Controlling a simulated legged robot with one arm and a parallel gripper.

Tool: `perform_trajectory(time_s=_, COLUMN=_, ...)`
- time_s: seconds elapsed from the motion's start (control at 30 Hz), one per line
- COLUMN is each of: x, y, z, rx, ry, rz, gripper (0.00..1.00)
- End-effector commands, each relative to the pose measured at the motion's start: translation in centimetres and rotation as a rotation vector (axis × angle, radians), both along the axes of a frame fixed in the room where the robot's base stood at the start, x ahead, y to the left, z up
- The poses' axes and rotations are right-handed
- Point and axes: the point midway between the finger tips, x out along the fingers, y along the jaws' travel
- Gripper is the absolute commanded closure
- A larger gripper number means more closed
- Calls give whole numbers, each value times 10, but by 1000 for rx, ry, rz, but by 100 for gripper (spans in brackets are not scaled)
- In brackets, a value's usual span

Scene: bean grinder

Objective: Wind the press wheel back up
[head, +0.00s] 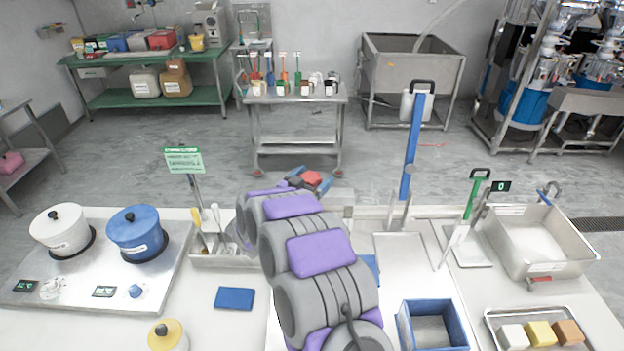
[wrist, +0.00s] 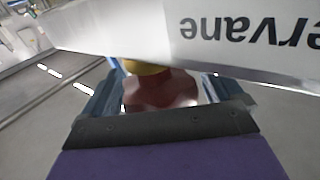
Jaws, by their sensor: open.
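My gripper (head: 308,180) reaches out past the far edge of the front table, its blue jaws apart. In the wrist view, my gripper (wrist: 160,92) has a blue finger on each side. A dark red rounded thing (wrist: 160,92) with yellow above it shows between the fingers. A red thing (head: 312,178) also shows at the jaws in the head view. I cannot tell whether it is gripped or just behind, nor whether it is part of the gripper. I cannot make out a press wheel for certain in either view; my arm hides part of the table.
A white panel with upside-down lettering (wrist: 245,30) is close ahead in the wrist view. A blue upright post (head: 412,145) and a green-handled press (head: 474,195) stand right of my arm. A steel basin (head: 540,270) is farther right, a pot (head: 137,235) left.

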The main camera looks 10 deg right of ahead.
Motion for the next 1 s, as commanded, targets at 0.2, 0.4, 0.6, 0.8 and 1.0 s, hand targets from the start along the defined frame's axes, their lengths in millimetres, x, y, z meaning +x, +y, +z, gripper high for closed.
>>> perform_trajectory(time_s=0.2, x=0, y=0, z=0, rx=-1, ry=1, rz=1, gripper=12)
perform_trajectory(time_s=0.4, x=0, y=1, z=0, rx=0, ry=1, rz=1, gripper=31)
perform_trajectory(time_s=0.6, x=0, y=1, z=0, rx=-1, ry=1, rz=2, gripper=51)
perform_trajectory(time_s=0.8, x=1, y=2, z=-1, rx=-1, ry=1, rz=6, gripper=57)
perform_trajectory(time_s=1.0, x=0, y=1, z=-2, rx=-3, ry=4, rz=49, gripper=57)
